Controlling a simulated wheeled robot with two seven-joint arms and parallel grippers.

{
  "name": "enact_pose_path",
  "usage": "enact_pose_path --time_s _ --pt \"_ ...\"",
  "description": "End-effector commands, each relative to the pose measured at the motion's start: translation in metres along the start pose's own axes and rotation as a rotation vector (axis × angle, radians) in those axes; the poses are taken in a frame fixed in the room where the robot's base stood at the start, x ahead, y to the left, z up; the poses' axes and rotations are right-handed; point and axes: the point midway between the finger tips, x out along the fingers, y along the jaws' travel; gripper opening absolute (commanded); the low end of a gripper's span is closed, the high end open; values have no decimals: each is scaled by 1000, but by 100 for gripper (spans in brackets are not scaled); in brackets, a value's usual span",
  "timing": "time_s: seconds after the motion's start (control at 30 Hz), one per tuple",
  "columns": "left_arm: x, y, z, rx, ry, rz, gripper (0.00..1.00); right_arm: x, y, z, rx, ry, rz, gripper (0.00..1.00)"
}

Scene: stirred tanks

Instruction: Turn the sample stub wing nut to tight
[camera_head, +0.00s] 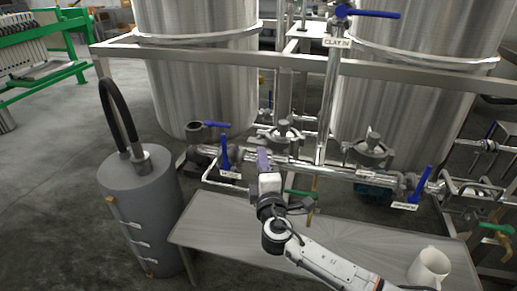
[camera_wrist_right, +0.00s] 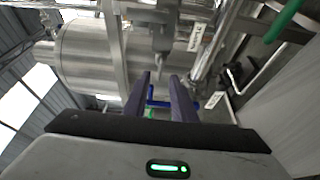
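My right gripper (camera_head: 264,158) is in the middle of the head view, in front of the horizontal steel pipe (camera_head: 325,173). In the right wrist view its two dark purple fingers (camera_wrist_right: 161,76) stand apart with a gap between them, with nothing clearly held. A grey clamp-like fitting (camera_wrist_right: 161,38) lies ahead of and above the fingertips in that view. I cannot tell whether it carries the sample stub wing nut. In the head view the gripper hides part of the pipework, and I cannot make out the wing nut. My left gripper is not in view.
Blue valve handles (camera_head: 224,152) and (camera_head: 420,184) stand on the pipe, and a green handle (camera_head: 299,194) is just right of my gripper. A steel table (camera_head: 215,228) with a white mug (camera_head: 429,267) lies below. A grey cylinder (camera_head: 139,215) with a black hose stands left.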

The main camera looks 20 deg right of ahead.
Motion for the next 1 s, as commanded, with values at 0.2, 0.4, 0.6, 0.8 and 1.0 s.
enact_pose_path --time_s 0.2,0.4,0.6,0.8,1.0 --pt "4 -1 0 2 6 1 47 42 0 0 0 -2 1 24" --pt "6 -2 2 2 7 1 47 62 -1 -1 2 1 -1 24" --pt "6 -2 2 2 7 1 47 67 -1 -1 4 2 -2 24" --pt "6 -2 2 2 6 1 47 67 -1 -1 4 1 -2 19" --pt "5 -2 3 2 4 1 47 66 -1 0 4 1 -2 0"
